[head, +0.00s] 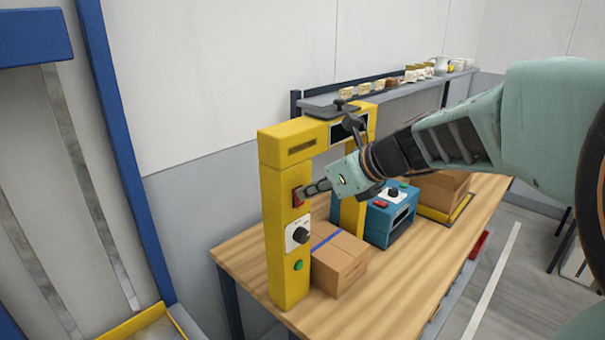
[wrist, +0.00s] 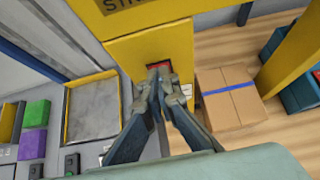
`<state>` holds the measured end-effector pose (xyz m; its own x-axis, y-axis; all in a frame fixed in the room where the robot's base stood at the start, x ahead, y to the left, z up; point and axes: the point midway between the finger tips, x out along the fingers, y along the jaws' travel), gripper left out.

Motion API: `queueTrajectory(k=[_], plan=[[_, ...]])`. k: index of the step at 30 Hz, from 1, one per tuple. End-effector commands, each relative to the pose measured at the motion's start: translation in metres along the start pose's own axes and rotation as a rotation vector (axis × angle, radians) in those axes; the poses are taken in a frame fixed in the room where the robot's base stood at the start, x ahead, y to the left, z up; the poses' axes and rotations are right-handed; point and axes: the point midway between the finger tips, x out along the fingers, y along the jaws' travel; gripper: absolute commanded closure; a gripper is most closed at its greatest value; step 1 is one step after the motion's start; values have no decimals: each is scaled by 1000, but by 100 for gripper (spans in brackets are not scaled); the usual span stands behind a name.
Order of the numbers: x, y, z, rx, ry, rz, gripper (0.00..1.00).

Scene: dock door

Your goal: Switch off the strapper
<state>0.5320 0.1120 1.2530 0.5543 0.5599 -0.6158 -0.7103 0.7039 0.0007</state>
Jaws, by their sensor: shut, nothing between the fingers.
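The strapper (head: 283,232) is a yellow arch standing on the wooden bench, with a dark label on top. Its front post carries a red rocker switch (head: 297,197), a black knob (head: 300,235) on a white plate and a green button (head: 299,265). My gripper (head: 316,189) is shut and empty, its tips right at the red switch. In the wrist view the closed fingertips (wrist: 160,72) lie over the yellow post (wrist: 121,51) and cover most of the switch. I cannot tell whether they touch it or which way the switch is tilted.
A cardboard box (head: 340,264) with a blue strap sits under the arch. A blue machine (head: 378,226) with red and green buttons stands behind it, then another box (head: 443,189) farther back. The bench front (head: 400,285) is clear.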

Motion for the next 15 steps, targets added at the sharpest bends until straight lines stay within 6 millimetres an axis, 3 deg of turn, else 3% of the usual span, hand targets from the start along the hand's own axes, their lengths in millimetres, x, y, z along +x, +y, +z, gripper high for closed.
queueTrajectory(k=[15], plan=[[-10,0,13,0,0,-1,100]])
